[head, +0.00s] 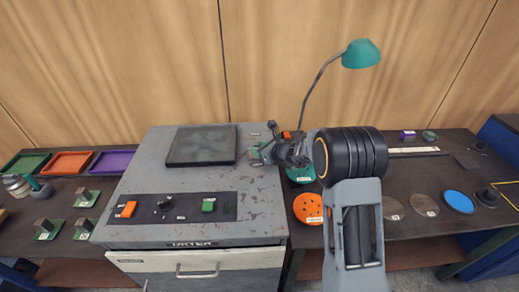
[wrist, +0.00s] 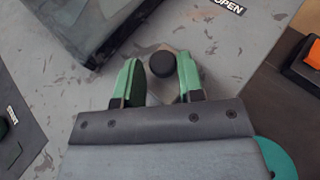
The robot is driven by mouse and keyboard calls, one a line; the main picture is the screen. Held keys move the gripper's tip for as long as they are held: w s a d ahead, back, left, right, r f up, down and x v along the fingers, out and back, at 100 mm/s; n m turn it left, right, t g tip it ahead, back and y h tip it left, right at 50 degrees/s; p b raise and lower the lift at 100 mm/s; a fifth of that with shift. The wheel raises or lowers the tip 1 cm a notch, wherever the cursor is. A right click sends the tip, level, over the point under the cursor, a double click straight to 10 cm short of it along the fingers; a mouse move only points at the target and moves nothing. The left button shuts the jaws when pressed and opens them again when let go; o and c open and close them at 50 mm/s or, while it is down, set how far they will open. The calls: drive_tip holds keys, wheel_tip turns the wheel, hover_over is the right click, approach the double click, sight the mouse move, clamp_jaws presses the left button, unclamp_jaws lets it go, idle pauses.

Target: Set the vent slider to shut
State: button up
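The vent slider shows in the wrist view as a round black knob (wrist: 162,64) on a small grey-brown plate on the dryer's grey top. A label reading OPEN (wrist: 228,5) lies beyond it at the upper right. The SHUT label is not readable in either view. My gripper (wrist: 160,76) is open, with one green finger on each side of the knob. A gap shows between the knob and each finger; I cannot tell how low the fingertips are. In the head view my gripper (head: 261,153) is over the right edge of the dryer top and hides the knob.
The dryer (head: 250,185) has a dark raised lid (head: 202,145) left of my gripper and a black control panel (head: 180,207) in front. A teal lamp (head: 361,54) stands just to the right, with an orange disc (head: 308,208) before it. The right table holds several flat discs.

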drive_tip(key=shift+o, duration=1.4)
drive_tip(key=shift+s, duration=0.15)
drive_tip(key=shift+o, duration=0.3)
drive_tip(key=shift+d, duration=0.1)
drive_tip(key=b+v, duration=0.2)
drive_tip(key=v, duration=1.1)
drive_tip(key=shift+s+d, duration=0.25)
drive_tip(key=shift+d, duration=0.05)
